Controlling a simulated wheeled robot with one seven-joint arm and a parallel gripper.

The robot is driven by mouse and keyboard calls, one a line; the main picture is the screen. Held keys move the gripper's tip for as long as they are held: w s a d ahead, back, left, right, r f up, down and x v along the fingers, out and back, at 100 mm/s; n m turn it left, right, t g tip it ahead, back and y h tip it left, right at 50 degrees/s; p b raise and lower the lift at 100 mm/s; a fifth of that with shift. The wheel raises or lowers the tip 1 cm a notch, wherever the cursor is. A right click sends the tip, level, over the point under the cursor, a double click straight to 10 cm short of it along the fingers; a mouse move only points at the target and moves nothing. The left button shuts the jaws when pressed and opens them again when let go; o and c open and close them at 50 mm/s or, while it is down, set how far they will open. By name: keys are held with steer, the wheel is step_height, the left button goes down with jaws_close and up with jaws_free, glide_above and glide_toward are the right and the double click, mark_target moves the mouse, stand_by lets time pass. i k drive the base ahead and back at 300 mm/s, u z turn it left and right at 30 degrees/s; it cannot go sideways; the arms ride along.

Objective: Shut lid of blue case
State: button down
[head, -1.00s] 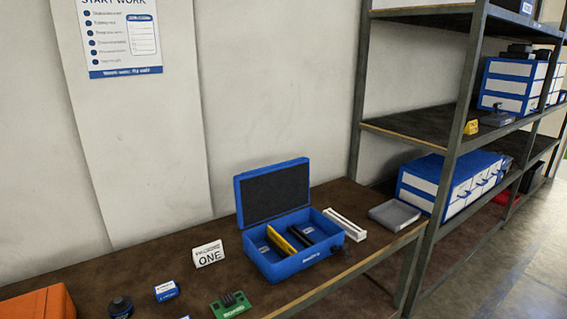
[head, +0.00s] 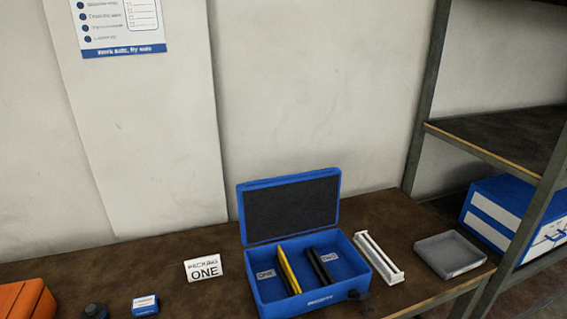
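The blue case (head: 270,292) stands on the brown table with its lid (head: 291,207) open and upright at the back, its dark lining facing me. Inside the case are a yellow upright piece (head: 289,270) and a black upright piece (head: 319,266), with small labels on the case floor. A small black knob-like part (head: 356,295) is at the front right corner of the case. My gripper is not in view.
A white sign reading "PACKING ONE" (head: 204,269) stands left of the case. A white rail-like piece (head: 379,257) and a grey tray (head: 450,254) lie to the right. A shelf post (head: 427,110) rises at right. The wall is behind the lid.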

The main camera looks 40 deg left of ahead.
mark_target(268, 209)
steer(key=u, duration=0.5)
steer(key=i, duration=0.7)
steer(key=u, duration=0.8)
